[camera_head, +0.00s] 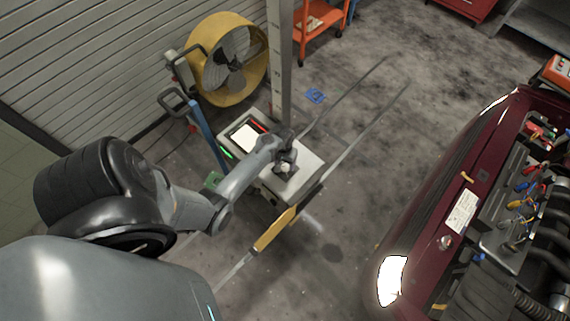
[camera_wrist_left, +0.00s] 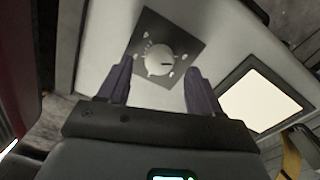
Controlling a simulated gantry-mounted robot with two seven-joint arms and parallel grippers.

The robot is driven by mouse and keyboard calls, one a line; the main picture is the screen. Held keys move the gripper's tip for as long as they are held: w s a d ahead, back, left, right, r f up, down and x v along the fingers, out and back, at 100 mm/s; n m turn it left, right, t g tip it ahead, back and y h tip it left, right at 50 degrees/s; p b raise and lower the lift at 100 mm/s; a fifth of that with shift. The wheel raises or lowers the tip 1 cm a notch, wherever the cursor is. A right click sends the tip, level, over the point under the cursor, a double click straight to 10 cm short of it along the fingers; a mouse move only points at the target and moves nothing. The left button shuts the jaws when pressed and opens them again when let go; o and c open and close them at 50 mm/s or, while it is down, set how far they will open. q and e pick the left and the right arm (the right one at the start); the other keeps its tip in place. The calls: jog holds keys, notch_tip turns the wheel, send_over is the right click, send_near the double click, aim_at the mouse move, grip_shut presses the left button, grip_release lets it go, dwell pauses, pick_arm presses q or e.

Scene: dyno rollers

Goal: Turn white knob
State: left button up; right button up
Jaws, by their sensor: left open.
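The white knob (camera_wrist_left: 159,61) is round, with a dark pointer mark, on a dark square plate with pale markings. The plate is set in the light top of a cabinet (camera_head: 309,160). In the left wrist view, the two fingers of my left gripper (camera_wrist_left: 158,88) are apart, one on each side below the knob, with nothing between them. In the head view, my left gripper (camera_head: 286,168) is over the cabinet top and hides most of the plate. I cannot tell how high the fingertips are above the plate. My right gripper does not show.
A lit screen (camera_wrist_left: 258,100) is beside the knob plate; it also shows in the head view (camera_head: 246,137). A yellow fan (camera_head: 226,58) stands behind the cabinet. A dark red car (camera_head: 440,200) with an open engine bay is at the right. Grey floor lies between.

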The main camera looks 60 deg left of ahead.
aim_at(285, 167)
pick_arm(q)
jog(key=shift+f, duration=1.55)
jog(key=shift+c, duration=0.3)
jog(key=c, duration=1)
